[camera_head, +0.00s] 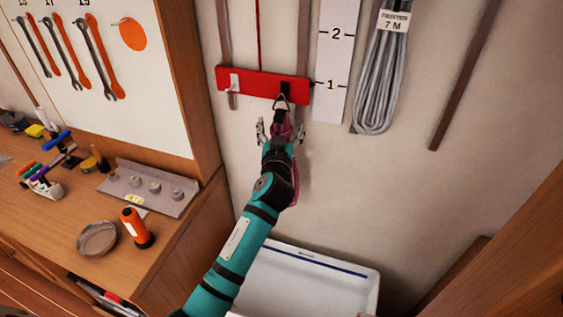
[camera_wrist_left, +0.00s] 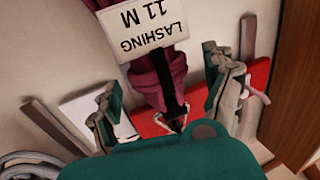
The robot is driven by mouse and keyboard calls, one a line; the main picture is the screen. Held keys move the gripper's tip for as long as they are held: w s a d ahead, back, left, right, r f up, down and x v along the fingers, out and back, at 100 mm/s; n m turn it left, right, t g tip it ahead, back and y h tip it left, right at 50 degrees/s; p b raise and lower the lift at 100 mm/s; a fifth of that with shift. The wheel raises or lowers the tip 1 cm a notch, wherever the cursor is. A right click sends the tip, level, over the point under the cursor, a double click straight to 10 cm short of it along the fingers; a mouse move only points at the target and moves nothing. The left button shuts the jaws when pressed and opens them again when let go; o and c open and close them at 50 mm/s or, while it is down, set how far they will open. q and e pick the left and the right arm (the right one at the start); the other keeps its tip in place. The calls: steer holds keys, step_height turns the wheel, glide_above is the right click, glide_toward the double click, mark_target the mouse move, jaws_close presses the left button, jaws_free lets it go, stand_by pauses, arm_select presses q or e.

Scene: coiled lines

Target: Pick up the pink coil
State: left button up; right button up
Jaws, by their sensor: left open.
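The pink coil (camera_head: 297,190) hangs by a metal ring from a hook on the red board (camera_head: 255,84), largely hidden behind my left gripper and arm in the head view. In the left wrist view the pink coil (camera_wrist_left: 155,75) is between the two fingers and carries a white tag reading "LASHING 11 M". My left gripper (camera_head: 280,130) is open, with one finger on each side of the coil; in the left wrist view the gripper (camera_wrist_left: 165,100) shows gaps between fingers and coil. My right gripper is not in view.
A grey coil (camera_head: 378,80) tagged 7 M hangs to the right, beside a white numbered strip (camera_head: 333,60). A white bin (camera_head: 300,280) stands below. A wooden bench (camera_head: 60,215) with tools, a dish and an orange bottle is at left.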

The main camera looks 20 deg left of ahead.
arm_select(q)
steer(key=shift+x, duration=0.8)
steer(key=shift+f, duration=0.1)
steer(key=shift+c, duration=0.4)
steer(key=shift+s, duration=0.1)
steer(key=shift+c, duration=1.2)
steer(key=c, duration=1.4)
jaws_close()
steer(key=shift+r, duration=0.25)
